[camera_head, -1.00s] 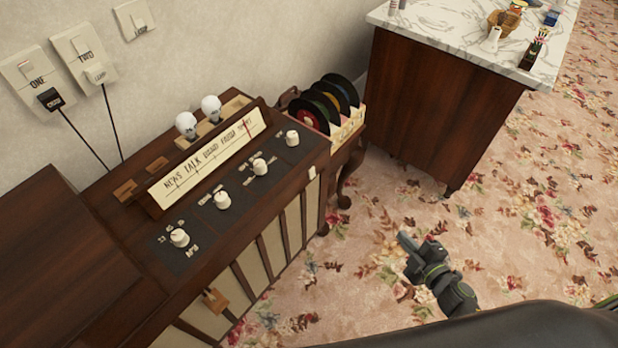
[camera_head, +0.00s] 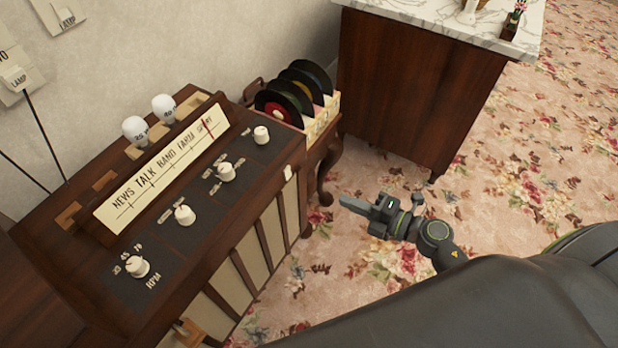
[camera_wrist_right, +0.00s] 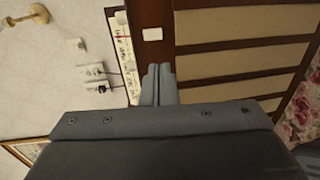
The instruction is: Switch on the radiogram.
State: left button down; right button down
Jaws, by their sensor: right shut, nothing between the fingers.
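The radiogram (camera_head: 238,222) is a dark wooden cabinet on the left in the head view. Its top has a tuning scale (camera_head: 160,170) and a row of several white knobs, the nearest (camera_head: 138,267) marked RPM. A small white switch (camera_head: 288,172) sits on the front edge near its right end; in the right wrist view a white switch (camera_wrist_right: 152,34) shows just beyond the fingertips. My right gripper (camera_head: 345,203) is shut and empty, to the right of the cabinet front, apart from it; it also shows in the right wrist view (camera_wrist_right: 159,70). My left gripper is out of view.
Two white bulbs (camera_head: 149,118) stand behind the scale. A record rack (camera_head: 322,118) is at the cabinet's right end. A marble-topped counter (camera_head: 415,85) stands at the back. Wall sockets (camera_head: 22,78) with cords are at far left. Flowered carpet (camera_head: 520,190) is open at right.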

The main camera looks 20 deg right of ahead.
aim_at(289, 177)
jog(key=x, duration=1.3)
jog(key=shift+r, duration=0.1)
jog(key=shift+w+a, duration=0.25)
jog(key=shift+w, duration=0.2)
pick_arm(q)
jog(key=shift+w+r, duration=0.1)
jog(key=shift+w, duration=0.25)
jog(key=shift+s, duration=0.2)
